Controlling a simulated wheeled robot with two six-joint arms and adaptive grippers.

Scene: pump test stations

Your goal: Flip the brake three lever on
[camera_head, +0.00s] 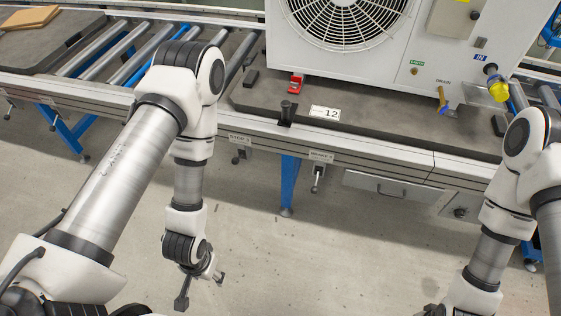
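A small lever (317,178) hangs under a label plate (321,156) on the front rail of the station; the small print seems to read BRAKE 3. The lever's tip points down. My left gripper (201,290) is below and to the left of it, over the floor. Its fingers are spread apart with nothing between them, and it does not touch the lever. My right gripper (434,311) is at the bottom edge, mostly cut off, so its fingers cannot be judged.
A white fan unit (350,60) stands on the station, with a red part (295,83) and a plate marked 12 (325,113). A drawer (385,187) is right of the lever. The floor in front is clear.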

